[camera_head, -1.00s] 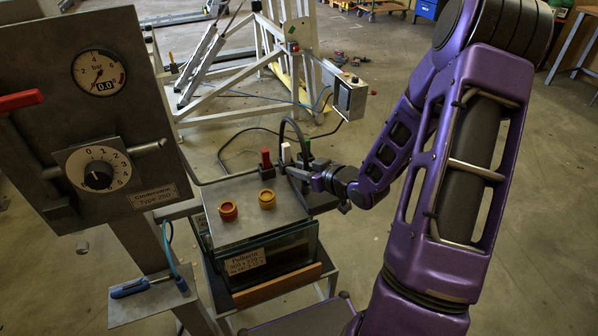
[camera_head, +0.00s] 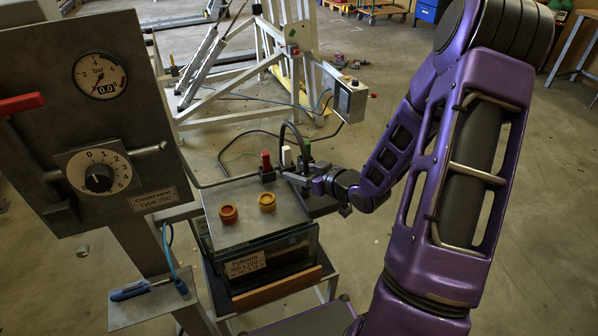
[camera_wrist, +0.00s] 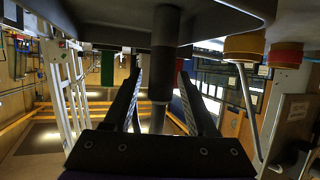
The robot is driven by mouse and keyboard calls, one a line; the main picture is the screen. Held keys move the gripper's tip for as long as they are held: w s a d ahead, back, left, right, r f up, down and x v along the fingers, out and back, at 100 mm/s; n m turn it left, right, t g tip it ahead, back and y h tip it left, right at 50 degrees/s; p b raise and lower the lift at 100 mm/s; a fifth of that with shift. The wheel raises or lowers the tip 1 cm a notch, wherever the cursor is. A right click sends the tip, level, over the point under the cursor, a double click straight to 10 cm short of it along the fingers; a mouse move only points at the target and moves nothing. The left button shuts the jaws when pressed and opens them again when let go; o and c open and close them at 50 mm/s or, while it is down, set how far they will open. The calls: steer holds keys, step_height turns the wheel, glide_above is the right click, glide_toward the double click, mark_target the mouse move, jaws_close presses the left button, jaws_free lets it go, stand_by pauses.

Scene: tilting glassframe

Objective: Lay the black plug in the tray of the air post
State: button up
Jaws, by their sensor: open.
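The air post (camera_head: 95,120) stands at the left, with a pressure gauge and a dial. Its small tray (camera_head: 130,314) sits low on the post, with a blue-handled tool (camera_head: 130,291) on it. My gripper (camera_head: 292,177) is at the back right corner of the glass-sided box. In the wrist view my gripper (camera_wrist: 162,78) is open, with its fingers on either side of a dark upright cylinder (camera_wrist: 164,45) that appears to be the black plug. A black cable arches up beside my gripper in the head view. I cannot tell whether the fingers touch the plug.
Red (camera_head: 267,161), white (camera_head: 286,155) and green (camera_head: 307,150) plugs stand close to my gripper. A white frame with a control box (camera_head: 350,100) stands behind.

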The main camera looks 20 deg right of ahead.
steer(key=p+v, duration=0.2)
steer(key=v, duration=0.9)
steer(key=shift+s, duration=0.35)
steer(key=shift+w+d+r, duration=0.1)
steer(key=shift+d+r, duration=0.05)
